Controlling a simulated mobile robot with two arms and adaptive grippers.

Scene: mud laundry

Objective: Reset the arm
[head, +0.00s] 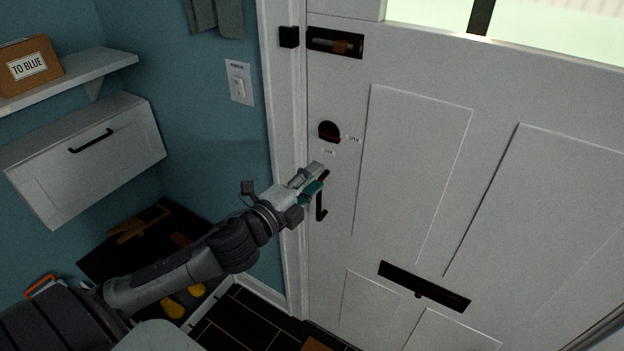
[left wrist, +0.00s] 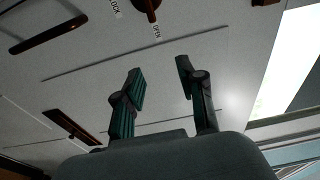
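My left arm reaches from the lower left in the head view. Its gripper (head: 318,180) is in front of the white door (head: 415,180), close to the dark door handle (head: 321,205). In the left wrist view the two fingers (left wrist: 160,90) stand apart with nothing between them, and the door surface lies beyond. The handle (left wrist: 48,35) shows off to the left there, apart from the fingers. My right gripper is in neither view.
A dark round lock knob (head: 329,131) and a slide bolt (head: 335,42) are on the door above the handle. A mail slot (head: 424,286) is lower down.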

